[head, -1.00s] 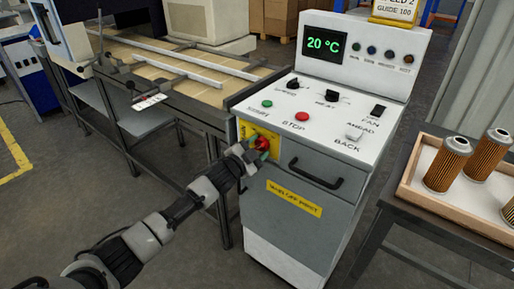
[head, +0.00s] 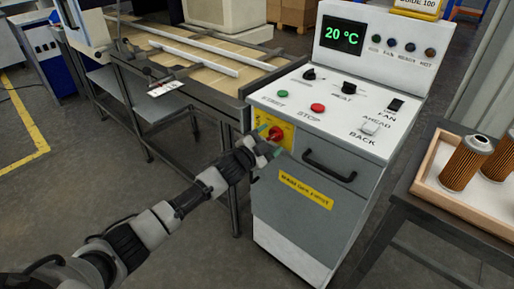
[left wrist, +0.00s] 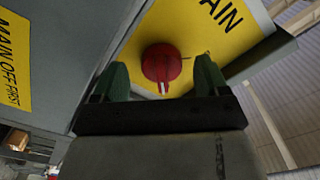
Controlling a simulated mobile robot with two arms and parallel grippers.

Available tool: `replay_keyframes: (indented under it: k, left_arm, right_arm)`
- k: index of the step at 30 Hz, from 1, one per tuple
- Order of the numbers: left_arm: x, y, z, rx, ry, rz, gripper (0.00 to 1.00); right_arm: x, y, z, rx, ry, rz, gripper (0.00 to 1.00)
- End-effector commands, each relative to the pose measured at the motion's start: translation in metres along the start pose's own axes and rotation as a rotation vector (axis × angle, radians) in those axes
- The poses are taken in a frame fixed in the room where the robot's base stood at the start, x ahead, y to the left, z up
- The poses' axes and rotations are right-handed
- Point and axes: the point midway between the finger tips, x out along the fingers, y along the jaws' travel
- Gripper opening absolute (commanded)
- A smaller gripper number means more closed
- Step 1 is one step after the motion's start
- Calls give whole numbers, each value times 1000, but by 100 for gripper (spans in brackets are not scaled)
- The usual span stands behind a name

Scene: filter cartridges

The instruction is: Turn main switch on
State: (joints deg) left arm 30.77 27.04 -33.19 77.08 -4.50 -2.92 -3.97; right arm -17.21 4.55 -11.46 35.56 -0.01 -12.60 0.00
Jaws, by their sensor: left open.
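The main switch is a red rotary knob (head: 275,133) on a yellow plate (head: 287,131) on the front of the grey control cabinet (head: 288,203). In the left wrist view the red knob (left wrist: 162,66) has a white mark at its lower edge, and the yellow plate (left wrist: 185,30) carries the letters "AIN". My left gripper (head: 269,141) is at the knob. In the left wrist view its green fingertips (left wrist: 163,82) are apart, one on each side of the knob, with gaps showing. My right gripper is not in view.
The cabinet top (head: 335,118) has a green button, a red button, knobs and rocker switches. A display (head: 342,35) reads 20 °C. A black handle (head: 328,168) sticks out right of the switch. A tray (head: 432,170) of filter cartridges stands at right, a conveyor table (head: 185,50) at left.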

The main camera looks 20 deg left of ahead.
Motion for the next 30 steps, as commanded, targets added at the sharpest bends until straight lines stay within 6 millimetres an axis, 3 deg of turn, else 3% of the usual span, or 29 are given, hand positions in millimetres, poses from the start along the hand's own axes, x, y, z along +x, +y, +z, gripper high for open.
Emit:
replay_keyframes:
  k: [9,15,30]
  left_arm:
    - [-63,1,1,2,-3,2,74]
    - [-88,0,1,2,-2,0,74]
    - [-95,0,0,2,-1,0,74]
  right_arm:
    - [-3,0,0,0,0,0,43]
    - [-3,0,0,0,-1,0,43]
    - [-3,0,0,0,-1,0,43]
